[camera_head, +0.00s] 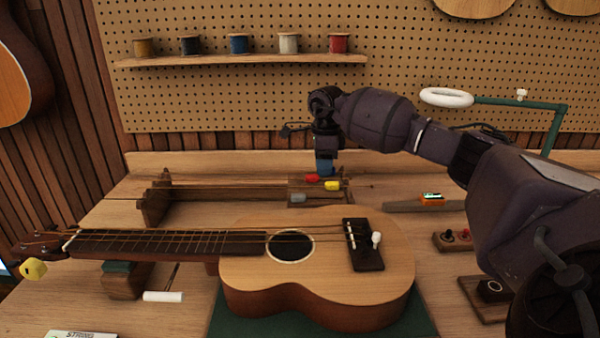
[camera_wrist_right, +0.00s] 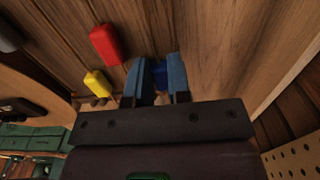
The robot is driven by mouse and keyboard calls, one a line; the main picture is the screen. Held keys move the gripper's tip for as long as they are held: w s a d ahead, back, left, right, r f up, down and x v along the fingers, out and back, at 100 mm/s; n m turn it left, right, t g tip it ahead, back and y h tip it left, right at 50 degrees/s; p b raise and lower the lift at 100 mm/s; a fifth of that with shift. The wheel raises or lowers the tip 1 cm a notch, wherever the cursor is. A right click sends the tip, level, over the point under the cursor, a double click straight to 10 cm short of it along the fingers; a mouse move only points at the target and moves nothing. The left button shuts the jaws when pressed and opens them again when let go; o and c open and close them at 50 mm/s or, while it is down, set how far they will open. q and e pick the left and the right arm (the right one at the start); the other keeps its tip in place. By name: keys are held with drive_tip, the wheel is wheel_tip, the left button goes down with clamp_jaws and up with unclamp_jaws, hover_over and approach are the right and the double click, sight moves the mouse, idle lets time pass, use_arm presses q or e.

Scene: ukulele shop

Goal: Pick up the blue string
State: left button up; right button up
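My right gripper (camera_head: 325,170) points down at the back of the workbench, behind the ukulele. In the right wrist view its two blue-grey fingers (camera_wrist_right: 160,75) are close together, with a dark blue tag (camera_wrist_right: 160,72), the blue string's end, between them. The fingers appear to press on the tag, which they partly hide. In the head view the gripper covers this tag. A red tag (camera_head: 312,178) and a yellow tag (camera_head: 332,186) lie beside it; they also show in the wrist view as red (camera_wrist_right: 105,45) and yellow (camera_wrist_right: 97,83). My left gripper is not in view.
A grey tag (camera_head: 298,198) lies nearby, and strings run left to a wooden rack (camera_head: 155,205). The ukulele (camera_head: 315,270) lies in front on a green mat. A spool shelf (camera_head: 240,60) hangs on the pegboard behind. A lamp (camera_head: 446,97) stands at right.

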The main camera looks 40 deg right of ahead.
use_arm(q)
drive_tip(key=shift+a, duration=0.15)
use_arm(e)
clamp_jaws()
use_arm(q)
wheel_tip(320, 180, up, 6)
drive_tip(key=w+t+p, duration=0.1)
drive_tip(key=p, duration=0.3)
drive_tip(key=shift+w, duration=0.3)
use_arm(e)
wheel_tip(320, 180, up, 25)
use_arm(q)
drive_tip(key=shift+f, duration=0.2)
